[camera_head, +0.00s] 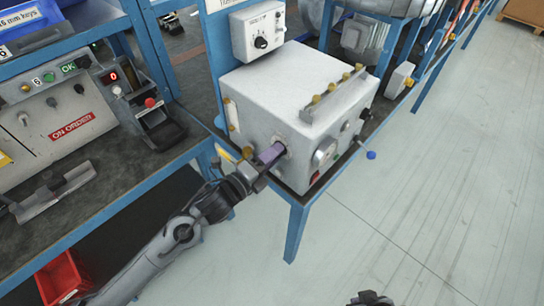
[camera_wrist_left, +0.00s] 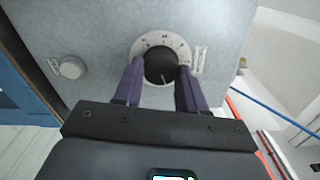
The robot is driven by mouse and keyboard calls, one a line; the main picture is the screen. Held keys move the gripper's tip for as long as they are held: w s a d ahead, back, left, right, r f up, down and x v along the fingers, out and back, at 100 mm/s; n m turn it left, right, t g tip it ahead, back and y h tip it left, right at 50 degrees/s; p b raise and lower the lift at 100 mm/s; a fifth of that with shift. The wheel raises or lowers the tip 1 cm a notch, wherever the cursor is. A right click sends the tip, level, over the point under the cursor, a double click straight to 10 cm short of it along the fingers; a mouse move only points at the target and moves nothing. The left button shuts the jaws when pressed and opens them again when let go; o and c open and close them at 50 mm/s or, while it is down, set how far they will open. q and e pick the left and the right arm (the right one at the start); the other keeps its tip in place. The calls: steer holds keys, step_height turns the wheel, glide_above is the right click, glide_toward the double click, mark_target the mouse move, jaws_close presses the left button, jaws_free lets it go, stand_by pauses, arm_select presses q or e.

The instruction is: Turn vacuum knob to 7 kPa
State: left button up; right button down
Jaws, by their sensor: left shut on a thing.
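The vacuum knob (camera_wrist_left: 161,66) is a round black knob on a pale printed dial (camera_wrist_left: 148,42) in the left wrist view. Its white pointer line points down and slightly right in that picture. The dial's numbers are too small to read. My left gripper (camera_wrist_left: 158,76) has its two purple fingers on either side of the knob, shut on it. In the head view my left gripper (camera_head: 275,152) reaches the front face of the grey box (camera_head: 285,85), and its fingers hide the knob there. A dark part of my right arm shows at the bottom edge; its fingertips cannot be made out.
A smaller pale knob (camera_wrist_left: 70,68) sits beside the dial. On the box's top lies a rail with yellow fittings (camera_head: 335,92). A white control unit with a black knob (camera_head: 258,32) is behind. A panel bench (camera_head: 60,110) stands left, with a red bin (camera_head: 65,278) below.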

arm_select(q)
steer(key=shift+m, duration=0.6)
steer(key=o, duration=1.1)
steer(key=shift+c, duration=0.2)
steer(key=shift+a, duration=0.1)
steer(key=p+v, duration=0.1)
steer(key=v, duration=0.9)
steer(key=shift+s+a, duration=0.15)
steer(key=shift+s, duration=0.15)
steer(key=shift+p, duration=0.3)
